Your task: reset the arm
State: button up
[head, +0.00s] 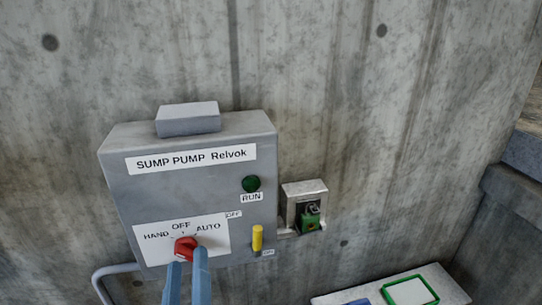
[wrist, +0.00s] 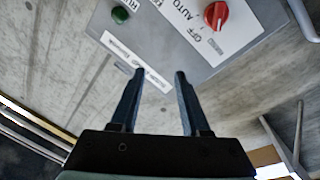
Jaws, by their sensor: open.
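My gripper (head: 187,257) shows at the bottom of the head view as two blue fingers just below the red selector knob (head: 185,243). In the wrist view the fingers (wrist: 159,72) are open and apart, with nothing between them. There the knob (wrist: 215,15) lies beyond and to the right of the fingertips, not between them. The knob sits on the white HAND/OFF/AUTO plate of the grey sump pump box (head: 190,187). I cannot tell which label the knob points to.
The box has a dark green RUN lamp (head: 251,184) and a yellow lever (head: 257,238). To its right a small metal housing (head: 304,189) holds a green part (head: 310,220). A green-framed item (head: 409,291) lies at lower right. The concrete wall (head: 320,90) is otherwise bare.

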jog(key=w+d+r+m+t+h, duration=0.1)
jog(key=d+r+m+t, duration=0.15)
jog(key=r, duration=0.55)
jog(key=w+d+r+m+t+h, duration=0.1)
jog(key=w+d+r+m+t, duration=0.15)
jog(key=r, duration=0.55)
jog(key=s+d+r+m+t+h, duration=0.1)
jog(key=s+d+r+m, duration=0.1)
jog(key=r, duration=0.6)
jog(key=s+d+r+m+t+h, duration=0.1)
jog(key=s+d+r, duration=0.3)
jog(key=r, duration=0.5)
jog(key=shift+s+d+r+m+t, duration=0.25)
jog(key=shift+m+t, duration=0.25)
jog(key=shift+m, duration=0.3)
jog(key=shift+w, duration=0.1)
